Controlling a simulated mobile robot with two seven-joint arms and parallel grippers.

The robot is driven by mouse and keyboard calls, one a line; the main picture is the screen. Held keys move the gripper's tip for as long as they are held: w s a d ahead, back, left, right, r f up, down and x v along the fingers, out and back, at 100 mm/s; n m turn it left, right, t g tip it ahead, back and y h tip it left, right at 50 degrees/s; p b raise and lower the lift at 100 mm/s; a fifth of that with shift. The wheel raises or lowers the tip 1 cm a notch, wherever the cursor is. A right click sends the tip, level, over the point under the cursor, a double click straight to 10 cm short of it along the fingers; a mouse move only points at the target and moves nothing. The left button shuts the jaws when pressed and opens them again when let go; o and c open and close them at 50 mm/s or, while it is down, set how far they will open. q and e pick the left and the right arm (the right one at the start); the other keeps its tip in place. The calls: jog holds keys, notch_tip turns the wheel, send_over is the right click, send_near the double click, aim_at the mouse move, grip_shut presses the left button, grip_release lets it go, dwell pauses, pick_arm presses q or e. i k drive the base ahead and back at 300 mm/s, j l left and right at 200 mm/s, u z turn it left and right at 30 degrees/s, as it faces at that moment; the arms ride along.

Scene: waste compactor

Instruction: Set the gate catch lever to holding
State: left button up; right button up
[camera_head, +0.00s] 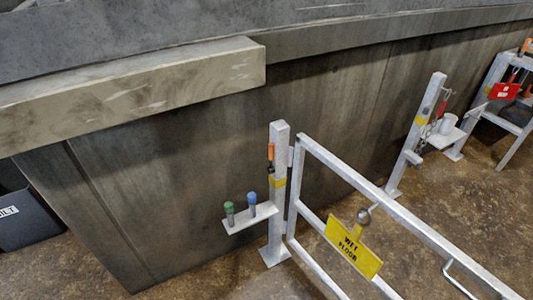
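An upright orange-handled piece (270,152) is on the near post, above a yellow band. Neither of my grippers is in view.
A shelf (250,217) on the near post holds a green-topped (229,211) and a blue-topped (251,202) piece. A white cup (448,122) stands by the far post. A red tag (504,91) hangs at right. A dark bin (25,220) is at left. Brown floor (190,280) lies below.

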aim_at(271, 169)
jog(key=i+j+z, duration=0.15)
jog(key=z, duration=0.25)
jog(key=i+j+z, duration=0.1)
jog(key=z, duration=0.35)
jog(key=j+z, duration=0.4)
jog(key=i+l, duration=0.05)
